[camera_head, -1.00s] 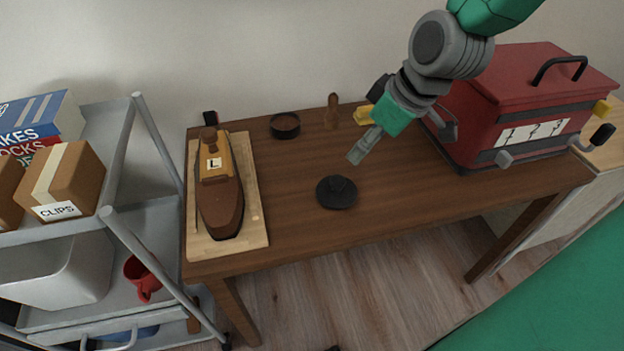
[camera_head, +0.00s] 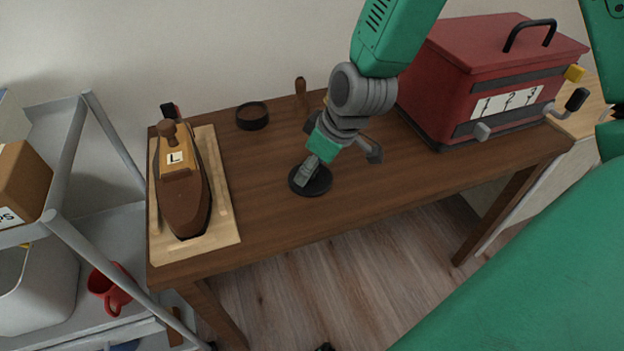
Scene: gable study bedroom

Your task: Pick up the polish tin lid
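The polish tin lid (camera_head: 322,186), a black round disc, lies on the brown wooden desk near its front edge. Its raised middle, seen in the earlier frame, is now largely hidden by my gripper. My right gripper (camera_head: 306,174) points down at the lid from above, its fingertips at the lid's middle. I cannot tell whether the fingers are closed on it or just around it. The open polish tin (camera_head: 252,117), dark with brown contents, stands farther back on the desk. My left gripper is not in view.
A wooden-handled tool (camera_head: 301,90) is at the back. A grey shelf cart (camera_head: 85,230) stands beside the desk.

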